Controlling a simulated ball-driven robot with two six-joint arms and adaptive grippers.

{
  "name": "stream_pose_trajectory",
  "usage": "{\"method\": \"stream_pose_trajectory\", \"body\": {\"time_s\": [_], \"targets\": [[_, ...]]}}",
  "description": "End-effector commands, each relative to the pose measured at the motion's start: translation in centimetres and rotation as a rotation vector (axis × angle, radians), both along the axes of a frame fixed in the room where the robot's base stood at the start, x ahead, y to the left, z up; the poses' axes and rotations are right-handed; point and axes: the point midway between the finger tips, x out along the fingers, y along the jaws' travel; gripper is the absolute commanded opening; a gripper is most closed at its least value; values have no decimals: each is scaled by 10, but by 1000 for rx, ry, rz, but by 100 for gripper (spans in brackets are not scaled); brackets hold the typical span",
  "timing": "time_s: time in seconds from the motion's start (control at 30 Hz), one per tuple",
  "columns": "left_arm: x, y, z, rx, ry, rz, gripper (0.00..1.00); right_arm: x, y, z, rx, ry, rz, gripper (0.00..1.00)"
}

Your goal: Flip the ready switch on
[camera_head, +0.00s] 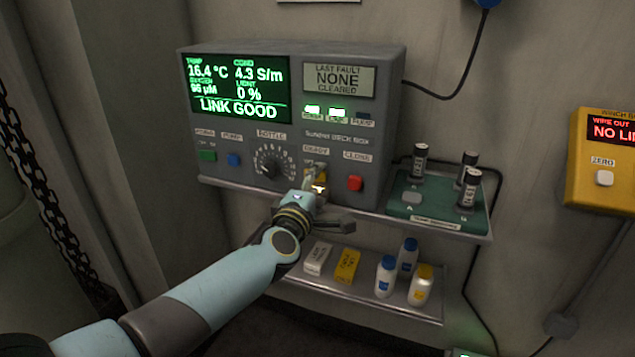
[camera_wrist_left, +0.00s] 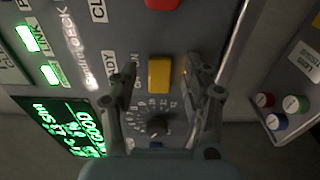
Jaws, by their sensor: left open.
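The grey deck box (camera_head: 290,130) stands on a wall shelf, and its front panel carries the ready switch (camera_head: 319,187) under a small "READY" label. In the left wrist view the switch is a yellow block (camera_wrist_left: 160,74) between my two fingers. My left gripper (camera_wrist_left: 163,82) is open, with one finger on each side of the yellow switch. I cannot tell whether the fingers touch it. In the head view the gripper partly hides the switch, so its position is unclear. My right gripper is not in view.
A red close button (camera_head: 355,183) sits right of the switch, and a bottle dial (camera_head: 270,163) left of it. A green rack (camera_head: 438,213) with dark vials stands to the right. The lower shelf (camera_head: 350,295) holds boxes and bottles.

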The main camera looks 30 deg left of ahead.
Motion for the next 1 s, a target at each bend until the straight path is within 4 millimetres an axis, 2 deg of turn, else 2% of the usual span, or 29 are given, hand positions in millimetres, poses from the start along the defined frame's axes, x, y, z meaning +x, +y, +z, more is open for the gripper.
{"method": "stream_pose_trajectory", "body": {"time_s": [0.3,0.5,0.7,1.0], "targets": [[-65,-19,-2,-2,3,1,48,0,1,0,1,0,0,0],[-97,-29,-1,-1,2,0,48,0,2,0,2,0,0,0],[-108,-32,-1,-1,2,1,48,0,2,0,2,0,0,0],[-108,-32,-1,0,1,1,48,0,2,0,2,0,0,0]]}}
